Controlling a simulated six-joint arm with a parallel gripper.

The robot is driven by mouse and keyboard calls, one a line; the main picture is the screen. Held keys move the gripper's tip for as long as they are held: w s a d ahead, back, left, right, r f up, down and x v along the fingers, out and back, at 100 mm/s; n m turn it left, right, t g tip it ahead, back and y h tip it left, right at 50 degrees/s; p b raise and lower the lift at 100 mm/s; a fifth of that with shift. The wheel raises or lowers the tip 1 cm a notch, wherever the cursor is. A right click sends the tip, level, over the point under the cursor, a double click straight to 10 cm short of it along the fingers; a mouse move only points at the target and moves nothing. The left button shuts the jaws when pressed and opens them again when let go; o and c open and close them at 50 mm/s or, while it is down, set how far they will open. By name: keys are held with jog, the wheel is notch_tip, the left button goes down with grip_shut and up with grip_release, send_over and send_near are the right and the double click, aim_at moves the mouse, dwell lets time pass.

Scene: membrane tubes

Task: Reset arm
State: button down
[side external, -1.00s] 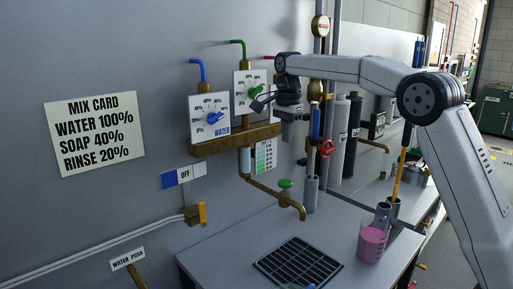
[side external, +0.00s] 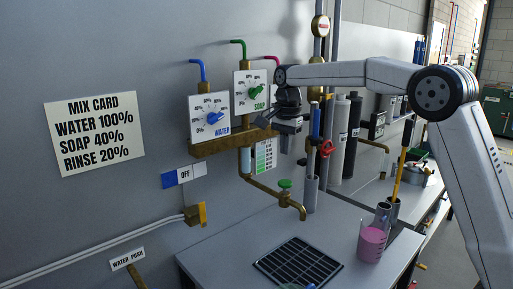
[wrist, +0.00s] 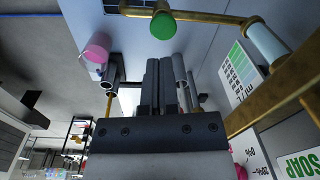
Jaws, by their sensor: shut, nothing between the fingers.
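My gripper (side external: 263,122) is shut and empty in front of the wall panel, just below and beside the soap dial. In the wrist view its two dark fingers (wrist: 160,75) lie together, with nothing visible between them. The soap dial (side external: 246,101) has a green knob (side external: 254,91). The water dial (side external: 203,126) with its blue knob (side external: 215,118) is to its left. The gripper looks apart from both knobs. The mix card (side external: 93,131) on the wall reads water 100%, soap 40%, rinse 20%. Another dial behind my wrist is hidden.
A brass manifold (side external: 207,145) runs under the dials, with a spout and green valve (side external: 285,184) below. A pink-filled beaker (side external: 371,242) stands on the counter (side external: 220,250) right of the black drain grate (side external: 297,262). A switch (side external: 184,174) reads OFF. Pipes with a red valve (side external: 326,148) stand right.

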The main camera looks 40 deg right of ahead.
jog(key=s+a+f+n+t, duration=0.1)
jog(key=s+a+f+n, duration=0.3)
jog(key=s+f+n, duration=0.3)
jog(key=s+a+f+n+t, duration=0.1)
jog(key=s+a+f+n, duration=0.3)
jog(key=s+f+n, duration=0.4)
jog(key=s+f, duration=0.6)
jog(key=s, duration=0.1)
jog(key=shift+s+n, duration=0.3)
jog(key=shift+s, duration=0.1)
jog(key=shift+a, duration=0.1)
dwell(1.0)
